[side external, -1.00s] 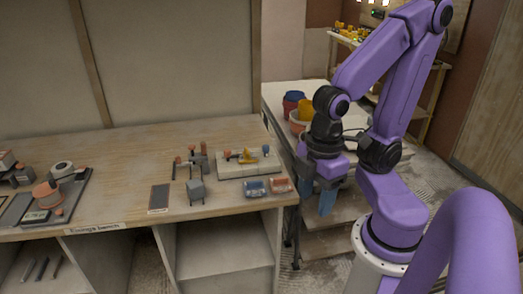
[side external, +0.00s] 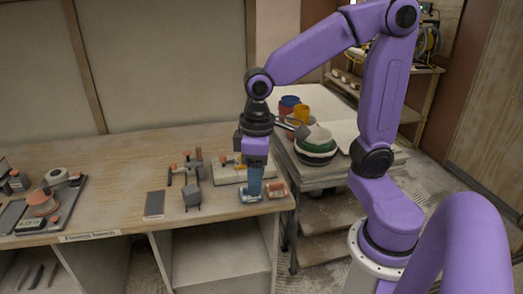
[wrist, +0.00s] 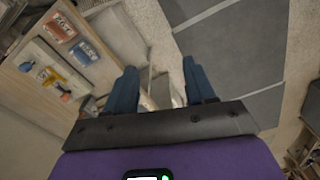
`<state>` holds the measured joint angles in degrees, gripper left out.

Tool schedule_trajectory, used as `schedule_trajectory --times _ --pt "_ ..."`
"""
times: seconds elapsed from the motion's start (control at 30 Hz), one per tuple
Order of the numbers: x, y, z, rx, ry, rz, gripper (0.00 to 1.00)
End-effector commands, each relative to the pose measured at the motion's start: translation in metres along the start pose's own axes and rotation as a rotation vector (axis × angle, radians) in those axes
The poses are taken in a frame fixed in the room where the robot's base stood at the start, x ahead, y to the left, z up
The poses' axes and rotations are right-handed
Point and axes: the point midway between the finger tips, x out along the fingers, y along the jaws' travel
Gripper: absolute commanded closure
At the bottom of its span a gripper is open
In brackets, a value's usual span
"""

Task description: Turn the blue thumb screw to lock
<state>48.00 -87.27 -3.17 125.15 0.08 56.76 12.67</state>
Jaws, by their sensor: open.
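A pale board (side external: 228,177) with yellow and orange parts lies at the bench's right end, partly hidden behind my gripper. In the wrist view its yellow part (wrist: 47,74) shows at the left. My gripper (side external: 256,190) points down with its blue fingers spread, in front of the board in the side view. In the wrist view my gripper (wrist: 158,75) is open, with no object gripped between the fingers. The board is left of the fingers there, not between them.
A blue tray (side external: 247,197) and an orange tray (side external: 275,189) sit near the bench's front right corner. Grey upright fixtures (side external: 192,190) and a dark flat plate (side external: 154,204) stand to the left.

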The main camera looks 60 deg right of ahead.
Motion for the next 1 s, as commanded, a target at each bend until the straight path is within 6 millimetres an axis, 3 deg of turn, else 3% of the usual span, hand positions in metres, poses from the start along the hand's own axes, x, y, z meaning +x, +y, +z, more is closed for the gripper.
schedule_trajectory --times 0.03,0.2,0.37,0.5,0.73,0.9,1.0 --pt "-0.001 0.014 -0.016 0.091 -0.002 0.002 0.45" --pt "-0.004 0.066 -0.06 0.391 -0.004 0.007 0.45" --pt "-0.003 0.128 -0.089 0.674 -0.005 0.011 0.45" --pt "0.0 0.19 -0.102 0.921 -0.007 0.014 0.45" --pt "0.009 0.3 -0.094 1.327 -0.009 0.019 0.45" --pt "0.018 0.373 -0.067 1.601 -0.011 0.022 0.45" --pt "0.022 0.403 -0.049 1.719 -0.01 0.023 0.45"
